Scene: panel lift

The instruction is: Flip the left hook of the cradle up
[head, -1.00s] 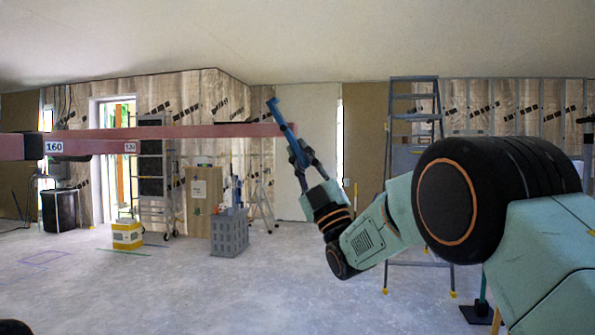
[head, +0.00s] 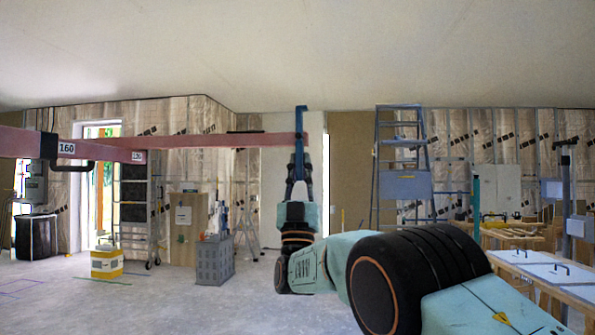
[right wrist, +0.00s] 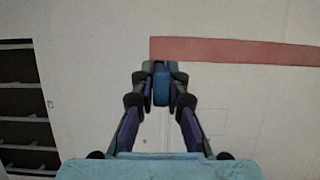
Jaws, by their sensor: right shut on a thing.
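The red cradle beam (head: 225,141) runs across the left half of the head view, with a 160 label near its left part. A blue hook (head: 301,122) stands upright at the beam's right end and rises a little above it. My right gripper (head: 299,165) is just below the beam end, shut on the lower part of the hook. In the right wrist view the blue hook (right wrist: 161,88) sits between the two fingers, close under the left end of the red beam (right wrist: 235,51). The fingers hide part of the hook. My left gripper is out of view.
A blue stepladder (head: 402,180) stands right of my arm. A workbench with white panels (head: 545,270) is at the far right. A grey crate (head: 214,260) and a yellow-white box (head: 107,264) stand on the floor at left. The floor between is clear.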

